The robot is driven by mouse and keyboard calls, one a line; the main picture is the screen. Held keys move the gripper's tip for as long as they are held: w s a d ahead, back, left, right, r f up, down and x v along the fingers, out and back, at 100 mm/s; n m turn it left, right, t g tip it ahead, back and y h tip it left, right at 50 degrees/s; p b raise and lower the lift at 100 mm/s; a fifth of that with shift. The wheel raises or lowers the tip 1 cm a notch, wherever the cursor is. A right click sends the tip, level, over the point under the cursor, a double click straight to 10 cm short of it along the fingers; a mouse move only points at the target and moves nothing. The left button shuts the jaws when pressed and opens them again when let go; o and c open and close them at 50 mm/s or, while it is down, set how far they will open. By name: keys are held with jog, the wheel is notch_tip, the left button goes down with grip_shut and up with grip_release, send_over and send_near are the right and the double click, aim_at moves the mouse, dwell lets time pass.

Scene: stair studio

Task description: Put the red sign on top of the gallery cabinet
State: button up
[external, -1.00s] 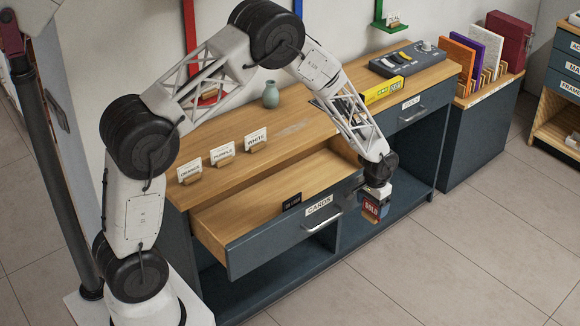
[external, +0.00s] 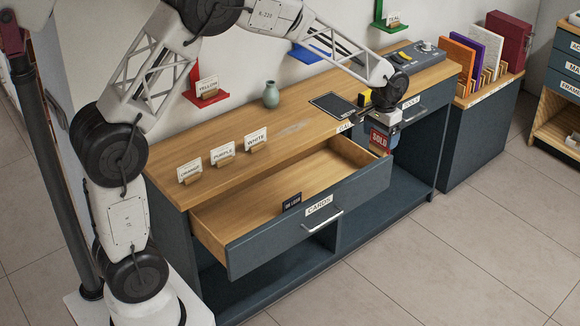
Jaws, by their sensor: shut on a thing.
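The red sign (external: 380,142), lettered SOLD, hangs below my gripper (external: 382,126) in the external view. My gripper is shut on the sign's upper part; the fingertips are hard to make out. The gallery cabinet (external: 292,122) has a wooden top and dark blue-grey sides. The sign is in front of the cabinet's front edge, right of the open drawer, and looks apart from the top. The CARDS drawer (external: 270,242) stands pulled out with a dark card (external: 292,202) inside.
ORANGE (external: 189,172), PURPLE (external: 222,154) and WHITE (external: 255,139) cards stand on the cabinet's left part. A vase (external: 270,95), a dark tablet (external: 332,104) and a grey console (external: 400,60) are also on top. Bare wood lies between the cards and tablet.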

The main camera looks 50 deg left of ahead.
jog(key=shift+r, duration=0.8)
jog(key=w+a+n, duration=0.6)
jog(key=a, duration=0.7)
jog(key=w+a+n, duration=0.5)
jog(key=a+n, duration=0.1)
jog(key=a, duration=0.6)
jog(key=w+a+n, duration=0.6)
jog(key=a, duration=0.7)
notch_tip(320, 180, down, 5)
jog(key=shift+s+f, duration=0.1)
jog(key=shift+f, duration=0.1)
jog(key=shift+f, duration=0.15)
jog(key=shift+f, duration=3.2)
jog(key=shift+f, duration=0.55)
